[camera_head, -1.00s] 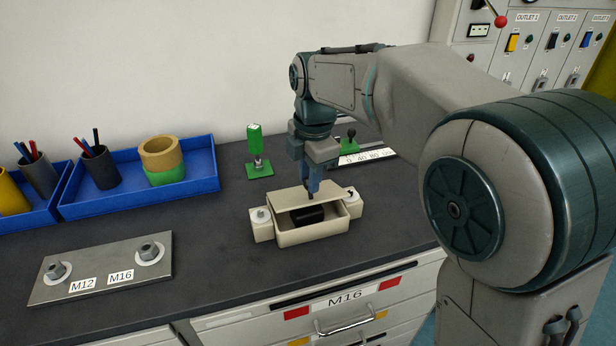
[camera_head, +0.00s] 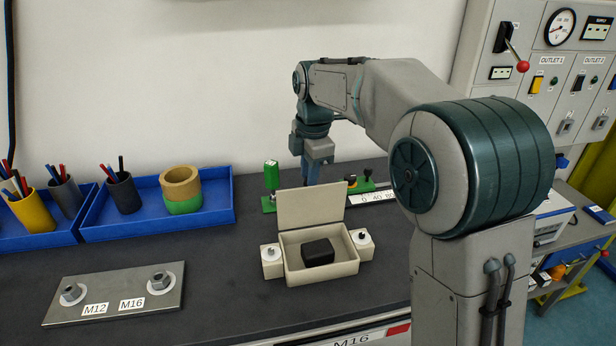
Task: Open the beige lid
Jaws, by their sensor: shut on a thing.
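The beige lid (camera_head: 312,207) stands up, roughly upright, at the back edge of the beige box (camera_head: 322,278). The box is open at the top and a black block (camera_head: 318,252) lies inside it. My gripper (camera_head: 311,182) points down behind the lid. The lid hides its fingertips, so the place where it grips is not visible.
A blue tray (camera_head: 160,213) with cups and rings is at the left. A metal plate (camera_head: 115,293) with bolts lies front left. The counter between is clear.

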